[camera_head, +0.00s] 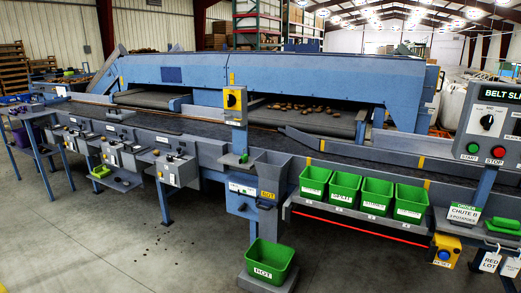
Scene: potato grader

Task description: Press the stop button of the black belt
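A dark control panel (492,125) headed "BELT SL..." stands at the right edge, its right side cut off by the frame. It carries a red button (498,152) labelled STOP, a green button (473,148) labelled START to its left, and a black knob (487,122) above. A long black belt (190,122) runs across the blue grading machine, from the left toward the right. I cannot tell whether it is moving. Neither of my grippers shows in the head view.
Several green bins (344,189) stand on a shelf along the machine's front. Another green bin (269,261) labelled ROT sits below. A yellow switch box (235,99) rises on a post at centre. A yellow box with a blue button (445,252) hangs at lower right. The concrete floor at lower left is open.

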